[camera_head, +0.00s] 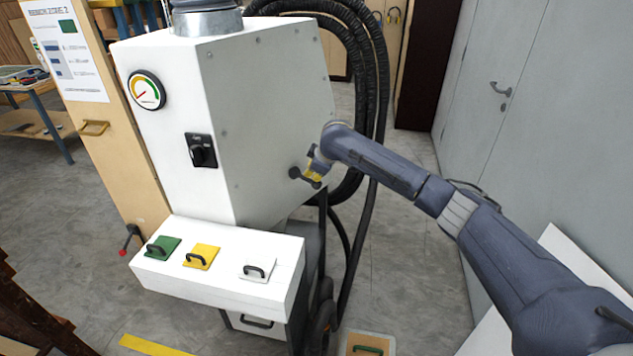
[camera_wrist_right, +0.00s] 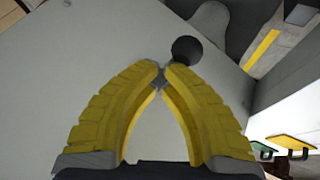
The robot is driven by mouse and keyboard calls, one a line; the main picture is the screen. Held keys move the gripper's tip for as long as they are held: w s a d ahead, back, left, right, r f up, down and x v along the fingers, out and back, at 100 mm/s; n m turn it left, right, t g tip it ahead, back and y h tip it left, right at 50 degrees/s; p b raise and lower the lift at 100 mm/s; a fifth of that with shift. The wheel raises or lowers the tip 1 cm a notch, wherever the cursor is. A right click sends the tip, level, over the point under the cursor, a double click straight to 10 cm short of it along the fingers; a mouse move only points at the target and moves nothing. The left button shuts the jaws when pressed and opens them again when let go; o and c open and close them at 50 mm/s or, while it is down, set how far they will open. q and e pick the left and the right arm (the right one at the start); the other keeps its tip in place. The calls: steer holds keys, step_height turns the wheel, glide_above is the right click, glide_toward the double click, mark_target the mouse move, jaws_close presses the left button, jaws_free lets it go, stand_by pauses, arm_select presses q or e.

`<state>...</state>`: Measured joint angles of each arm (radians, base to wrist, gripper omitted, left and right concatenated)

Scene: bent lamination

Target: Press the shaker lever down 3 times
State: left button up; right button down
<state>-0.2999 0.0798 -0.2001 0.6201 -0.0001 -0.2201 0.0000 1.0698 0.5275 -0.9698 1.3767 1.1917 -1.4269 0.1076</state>
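The shaker lever, as I take it, is a short dark lever with a round knob (camera_head: 295,172) on the right side panel of the white machine (camera_head: 265,120). The black knob (camera_wrist_right: 186,50) shows just beyond my fingertips in the right wrist view. My right gripper (camera_head: 313,176) is at this lever and covers part of it. In the right wrist view its yellow fingers (camera_wrist_right: 163,72) converge, with the tips together. A small dark grey patch lies between the tips; I cannot tell whether it is the lever's bar. My left gripper is not in view.
A white ledge (camera_head: 210,290) with green, yellow and white handled lids juts from the machine's front. A red-tipped lever (camera_head: 124,252) sits at its left. Black hoses (camera_head: 375,110) hang behind my right arm. Grey cabinet doors (camera_head: 505,120) stand on the right. Some floor is clear.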

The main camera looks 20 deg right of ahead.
mark_target(310, 180)
steer(key=shift+r, duration=0.55)
steer(key=shift+r, duration=2.5)
steer(key=c, duration=2.1)
jaws_free()
steer(key=shift+c, duration=0.2)
steer(key=shift+f, duration=0.1)
jaws_close()
steer(key=r+m, duration=0.1)
steer(key=m, duration=0.5)
steer(key=r+m, duration=0.1)
steer(key=m, duration=0.5)
steer(key=r+m, duration=0.2)
steer(key=m, duration=0.4)
steer(key=shift+d+m, duration=0.3)
steer(key=shift+m, duration=0.1)
